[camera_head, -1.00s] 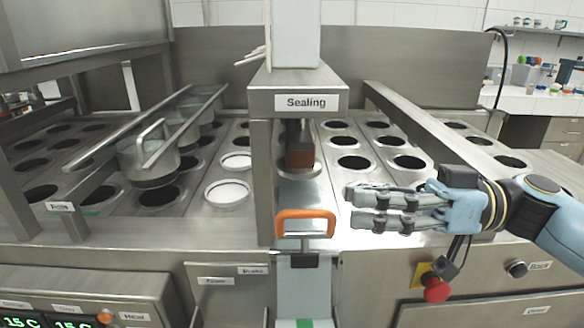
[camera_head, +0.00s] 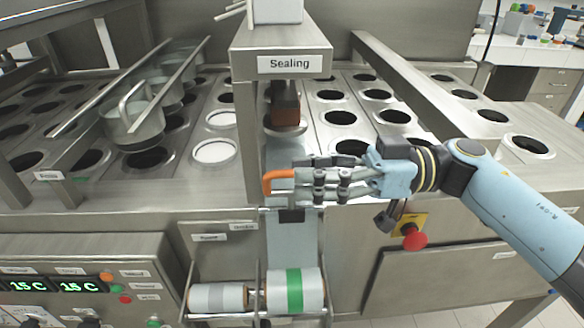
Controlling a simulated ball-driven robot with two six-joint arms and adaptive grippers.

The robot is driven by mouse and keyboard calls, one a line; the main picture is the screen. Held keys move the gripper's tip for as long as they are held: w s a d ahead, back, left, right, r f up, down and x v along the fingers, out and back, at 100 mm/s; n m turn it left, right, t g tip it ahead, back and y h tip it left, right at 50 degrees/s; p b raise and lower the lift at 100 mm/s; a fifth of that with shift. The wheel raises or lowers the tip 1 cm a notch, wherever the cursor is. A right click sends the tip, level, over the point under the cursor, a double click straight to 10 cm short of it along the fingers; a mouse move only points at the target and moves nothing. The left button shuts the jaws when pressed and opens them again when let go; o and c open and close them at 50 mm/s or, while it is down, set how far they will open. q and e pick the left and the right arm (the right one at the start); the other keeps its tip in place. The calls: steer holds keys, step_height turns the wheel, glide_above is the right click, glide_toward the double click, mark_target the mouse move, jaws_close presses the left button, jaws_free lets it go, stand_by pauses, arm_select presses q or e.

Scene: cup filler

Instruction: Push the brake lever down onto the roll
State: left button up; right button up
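A white roll with a green band (camera_head: 296,291) sits low in the front centre. A narrower grey-white roll (camera_head: 217,298) is to its left. Thin metal bars stand beside the rolls; I cannot tell which of them is the brake lever. An orange handle (camera_head: 277,182) sits at the front of the sealing station, above the film strip. My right gripper (camera_head: 285,178) reaches in from the right with its fingers across the handle, covering its right part. I cannot tell whether they touch it or are closed. My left gripper is out of view.
The sealing station (camera_head: 290,40) stands above the handle. A red stop button (camera_head: 414,240) is right of the film strip, below my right gripper. A control panel (camera_head: 85,275) is at lower left.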

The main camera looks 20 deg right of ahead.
steer(key=shift+x, duration=1.3)
jaws_close()
